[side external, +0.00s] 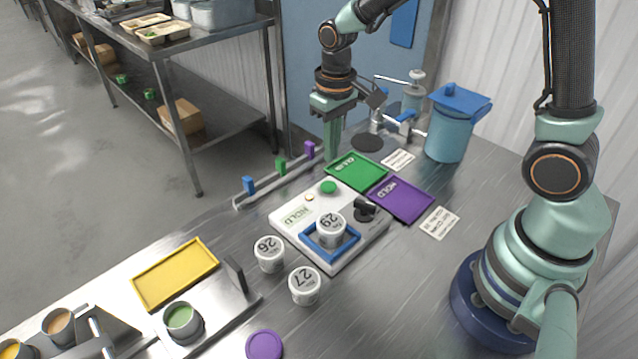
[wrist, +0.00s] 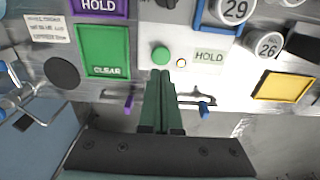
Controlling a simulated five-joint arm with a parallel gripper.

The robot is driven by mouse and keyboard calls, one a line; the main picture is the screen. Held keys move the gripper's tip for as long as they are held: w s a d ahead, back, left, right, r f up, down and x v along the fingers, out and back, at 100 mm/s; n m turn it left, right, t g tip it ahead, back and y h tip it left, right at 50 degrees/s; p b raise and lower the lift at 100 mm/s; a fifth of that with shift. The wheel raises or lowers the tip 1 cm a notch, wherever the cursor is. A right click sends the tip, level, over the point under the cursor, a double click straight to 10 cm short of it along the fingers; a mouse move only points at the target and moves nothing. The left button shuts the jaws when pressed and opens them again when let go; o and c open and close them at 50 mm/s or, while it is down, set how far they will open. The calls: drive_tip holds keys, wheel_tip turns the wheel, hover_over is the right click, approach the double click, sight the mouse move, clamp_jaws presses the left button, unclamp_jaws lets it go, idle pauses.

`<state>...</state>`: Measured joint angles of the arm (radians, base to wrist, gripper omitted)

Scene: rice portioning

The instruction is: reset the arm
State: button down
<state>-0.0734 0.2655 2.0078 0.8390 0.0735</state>
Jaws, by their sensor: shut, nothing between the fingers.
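My gripper (side external: 333,155) is shut and empty, its green fingers pointing down near the far edge of the bench, by the green tray and the purple tab. In the wrist view the closed fingers (wrist: 160,75) reach up toward the white station's green button. The white station (side external: 290,217) holds a cup marked 29 (side external: 331,231) inside a blue frame (side external: 315,246). Its green button (side external: 328,187) and black knob (side external: 366,208) are clear of my gripper. My arm is raised and bent over the back of the bench.
Cups 26 (side external: 269,254) and 27 (side external: 305,286) stand before the station. Green (side external: 357,172) and purple (side external: 401,199) trays lie beside it. A tabbed rail (side external: 265,184), blue lidded canister (side external: 449,138) and yellow tray (side external: 175,273) stand around. Bare bench lies front right.

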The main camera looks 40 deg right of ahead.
drive_tip(key=s+d+r+t, duration=0.2)
drive_tip(key=s+r+t, duration=0.3)
drive_tip(key=s+r, duration=0.4)
wheel_tip(320, 180, up, 4)
drive_tip(key=shift+s+d+r, duration=0.25)
drive_tip(key=shift+s+d, duration=0.1)
drive_tip(key=shift+d, duration=0.05)
